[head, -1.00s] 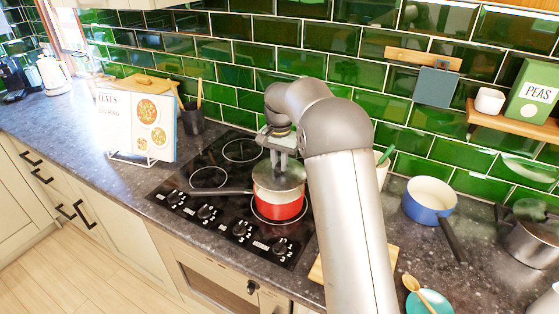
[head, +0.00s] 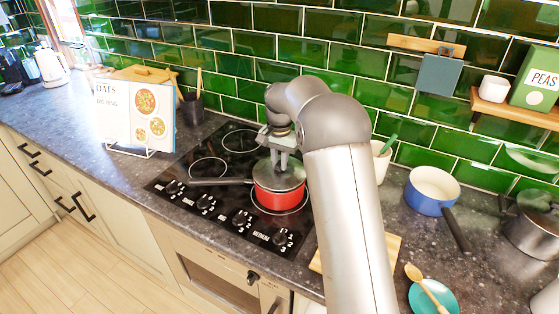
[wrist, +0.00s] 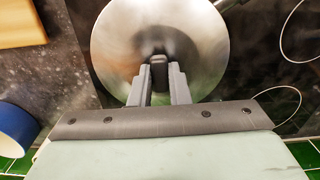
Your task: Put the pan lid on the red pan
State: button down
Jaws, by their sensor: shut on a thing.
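The red pan (head: 281,199) stands on the right front ring of the black hob, its dark handle (head: 222,182) pointing left. The round metal pan lid (head: 288,177) lies over the pan's top and looks about level; whether it is fully seated on the rim is hard to tell. In the wrist view the lid (wrist: 120,50) fills the upper middle and hides the pan's body. My gripper (head: 281,163) is above the lid and shut on its dark knob (wrist: 158,70), with one finger on each side.
A blue pan (head: 432,193) stands on the counter to the right, beyond my arm. A wooden board (head: 390,252) lies right of the hob, partly behind my arm. A cookbook on a stand (head: 136,115) and a dark utensil pot (head: 192,109) are to the left. The hob's left rings are clear.

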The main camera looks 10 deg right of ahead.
jog(key=shift+f+b, duration=0.35)
jog(key=shift+f, duration=0.3)
jog(key=c, duration=1.3)
grip_release()
notch_tip(320, 180, up, 18)
jog(key=b, duration=0.1)
jog(key=shift+f, duration=0.25)
jog(key=s+f+n, duration=0.2)
jog(key=s+f, duration=0.2)
jog(key=s, duration=0.9)
jog(key=s+f+n, duration=0.3)
jog(key=s+f, duration=0.2)
jog(key=s, duration=0.8)
jog(key=s+f+n+t, duration=0.1)
jog(key=s+f, duration=0.3)
jog(key=s, duration=0.8)
jog(key=shift+s+f+n, duration=0.4)
jog(key=shift+n, duration=0.4)
